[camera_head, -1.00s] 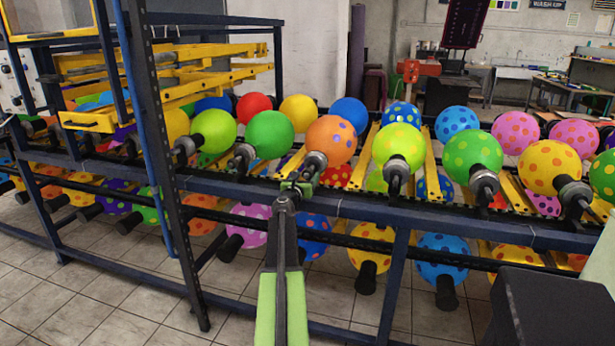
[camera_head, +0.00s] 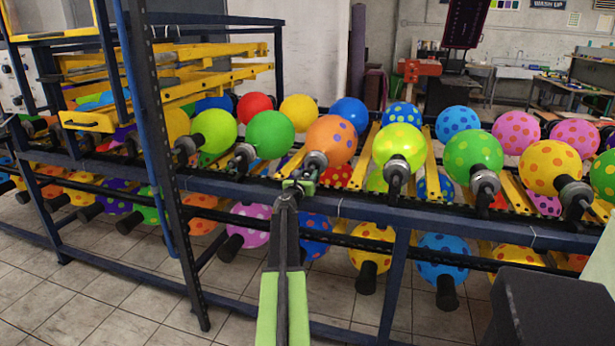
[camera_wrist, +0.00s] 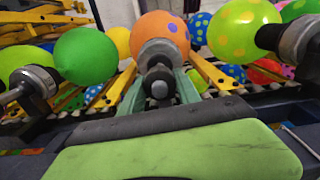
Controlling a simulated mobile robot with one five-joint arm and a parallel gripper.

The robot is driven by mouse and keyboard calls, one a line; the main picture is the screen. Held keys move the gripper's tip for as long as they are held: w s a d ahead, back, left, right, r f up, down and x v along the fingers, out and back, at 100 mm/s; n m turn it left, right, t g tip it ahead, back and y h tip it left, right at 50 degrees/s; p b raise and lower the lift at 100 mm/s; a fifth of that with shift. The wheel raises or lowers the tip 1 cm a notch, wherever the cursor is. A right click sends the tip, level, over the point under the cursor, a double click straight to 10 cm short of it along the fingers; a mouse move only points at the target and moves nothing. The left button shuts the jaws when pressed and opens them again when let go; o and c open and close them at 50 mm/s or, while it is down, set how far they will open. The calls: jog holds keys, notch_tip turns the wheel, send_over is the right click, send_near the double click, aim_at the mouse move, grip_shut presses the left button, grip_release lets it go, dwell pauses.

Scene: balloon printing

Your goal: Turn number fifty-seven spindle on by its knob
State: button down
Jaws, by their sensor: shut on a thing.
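The spindle (camera_head: 316,160) that carries an orange balloon with purple dots (camera_head: 331,140) is straight ahead of my gripper. No spindle number is readable. In the wrist view the spindle has a grey collar and a dark round knob (camera_wrist: 158,84) on its near end. My gripper (camera_head: 299,185) reaches up to the rack's front rail. In the wrist view its pale green fingers (camera_wrist: 159,91) stand one on each side of the knob and are shut on it. In the head view the knob is mostly hidden by the fingers.
Neighbouring spindles stand close on both sides, with a green balloon (camera_head: 270,134) to the left and a lime one (camera_head: 398,147) to the right. A dark blue rail (camera_head: 400,212) runs below. A slotted upright post (camera_head: 167,170) stands to the left. A black box (camera_head: 550,305) is at the lower right.

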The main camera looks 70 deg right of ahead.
jog(key=shift+d+m, duration=0.1)
jog(key=shift+m, duration=3.4)
jog(key=c, duration=0.9)
grip_release()
jog(key=shift+m, duration=0.3)
jog(key=shift+o, duration=0.2)
